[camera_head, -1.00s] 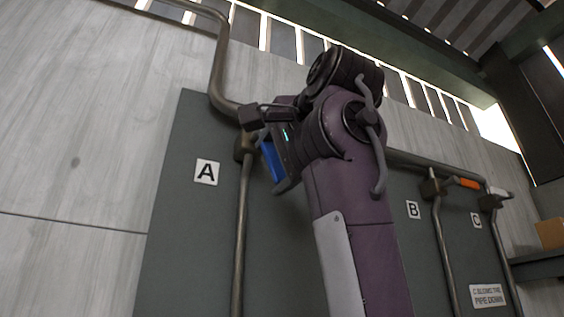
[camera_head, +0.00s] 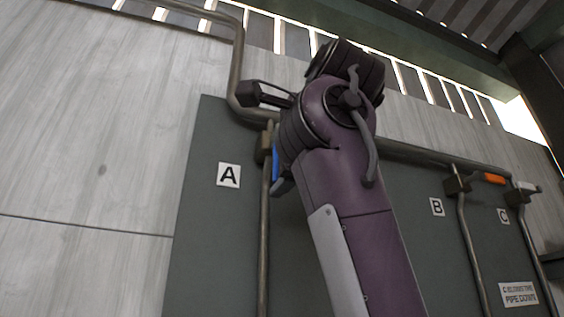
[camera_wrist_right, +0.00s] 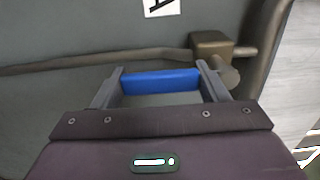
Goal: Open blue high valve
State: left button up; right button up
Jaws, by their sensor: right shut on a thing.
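The blue valve handle (camera_head: 276,163) is at the top of the pipe beside label A, mostly hidden behind my right arm in the head view. In the right wrist view the blue handle (camera_wrist_right: 161,81) lies crosswise between the two fingers of my right gripper (camera_wrist_right: 162,84). The gripper is shut on it, one finger near each end. The brown valve block (camera_wrist_right: 210,45) sits just beyond the right finger. In the head view the right gripper (camera_head: 282,184) is seen from behind and mostly covered by my wrist. My left gripper is not in view.
Label A (camera_head: 228,175) is on the grey-green panel (camera_head: 215,240). To the right are an orange handle (camera_head: 494,179) near label B (camera_head: 437,207) and a white handle (camera_head: 528,187) near label C (camera_head: 503,216). A bent pipe (camera_head: 237,75) runs above.

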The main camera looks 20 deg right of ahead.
jog(key=o, duration=1.4)
jog(key=s+b, duration=0.3)
jog(key=s, duration=0.4)
jog(key=shift+s+d, duration=0.15)
jog(key=shift+s, duration=0.25)
jog(key=shift+w, duration=0.1)
